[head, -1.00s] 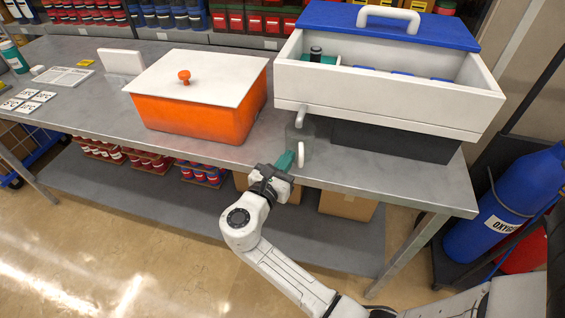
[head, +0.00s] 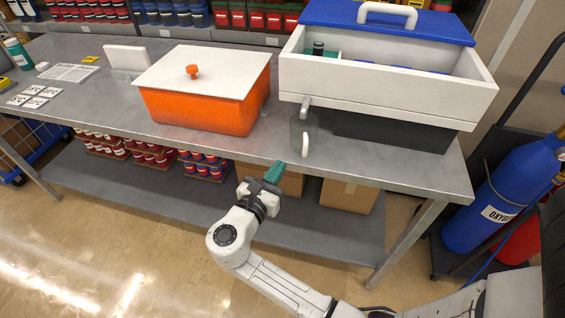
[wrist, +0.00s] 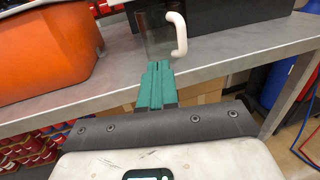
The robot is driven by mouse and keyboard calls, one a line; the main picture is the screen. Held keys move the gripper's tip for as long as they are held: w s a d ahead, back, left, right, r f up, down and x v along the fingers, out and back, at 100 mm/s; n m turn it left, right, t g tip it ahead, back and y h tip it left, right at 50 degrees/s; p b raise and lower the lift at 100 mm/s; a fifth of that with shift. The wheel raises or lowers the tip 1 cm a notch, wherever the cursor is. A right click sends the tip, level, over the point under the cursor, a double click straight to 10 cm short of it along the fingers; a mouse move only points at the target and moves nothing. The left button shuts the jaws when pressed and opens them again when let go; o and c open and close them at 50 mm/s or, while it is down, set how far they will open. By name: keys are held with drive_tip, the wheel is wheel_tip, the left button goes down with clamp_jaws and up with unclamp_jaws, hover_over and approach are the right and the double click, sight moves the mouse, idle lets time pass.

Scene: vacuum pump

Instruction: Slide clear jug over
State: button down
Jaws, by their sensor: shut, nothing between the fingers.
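The clear jug (head: 298,125) stands upright near the front edge of the grey table, below the spout of the white and blue pump box. Its white handle (head: 306,145) faces the front. In the wrist view the jug (wrist: 156,42) is a faint see-through shape with its handle (wrist: 181,34) on the right. My gripper (head: 278,171) has green fingers and is in front of the table edge, lower and left of the handle, apart from the jug. In the wrist view the fingers (wrist: 158,68) are pressed together, empty, pointing at the jug.
An orange box with a white lid (head: 205,104) stands left of the jug. The pump box (head: 385,92) on its dark base (head: 400,135) is behind and right. Bare tabletop (head: 365,165) lies right of the jug. A blue oxygen cylinder (head: 505,195) stands beyond the table's right end.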

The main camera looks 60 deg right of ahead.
drive_tip(key=a, duration=0.6)
drive_tip(key=shift+s+b, duration=0.35)
drive_tip(key=shift+s, duration=0.1)
